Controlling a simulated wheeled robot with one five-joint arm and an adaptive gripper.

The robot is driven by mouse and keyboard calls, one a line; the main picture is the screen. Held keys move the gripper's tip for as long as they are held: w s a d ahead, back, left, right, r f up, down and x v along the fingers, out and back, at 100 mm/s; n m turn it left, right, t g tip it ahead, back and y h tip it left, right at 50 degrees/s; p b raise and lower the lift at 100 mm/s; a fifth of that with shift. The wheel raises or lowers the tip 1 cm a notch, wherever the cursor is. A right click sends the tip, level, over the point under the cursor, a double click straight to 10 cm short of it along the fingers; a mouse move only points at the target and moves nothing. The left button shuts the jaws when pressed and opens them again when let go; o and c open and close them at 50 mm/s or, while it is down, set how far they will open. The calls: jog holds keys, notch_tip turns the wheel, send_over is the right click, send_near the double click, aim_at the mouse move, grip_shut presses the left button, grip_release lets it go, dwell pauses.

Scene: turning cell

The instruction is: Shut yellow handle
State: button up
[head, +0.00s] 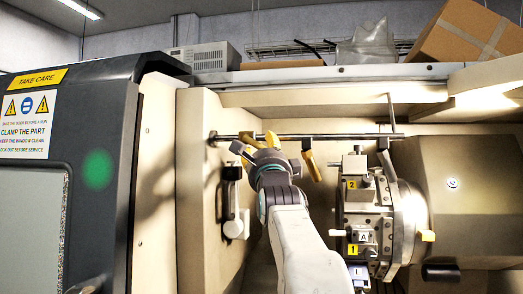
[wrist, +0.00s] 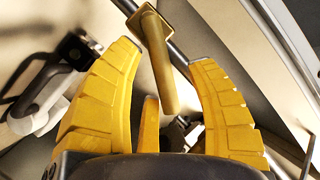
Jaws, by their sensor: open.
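A yellow handle (head: 313,167) hangs from a grey block on a horizontal rod inside the machine in the head view, just right of my gripper. In the wrist view, a dull yellow bar (wrist: 160,65) on a square plate, apparently this handle, shows in the gap between my fingers. My gripper (head: 262,139) is open, its yellow fingers near the rod. The wrist view also shows my gripper (wrist: 165,52), with grey-tipped fingers on both sides of the bar and no contact visible. A short yellow piece stands low between them; I cannot tell what it is.
A white lever (head: 235,212) on a dark mount is on the panel left of my arm. The chuck (head: 375,215) with numbered jaws stands to the right. A dark door (head: 70,150) fills the left side. The rod (head: 350,136) runs along the back wall.

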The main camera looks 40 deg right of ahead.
jog(key=shift+o, duration=0.3)
grip_shut()
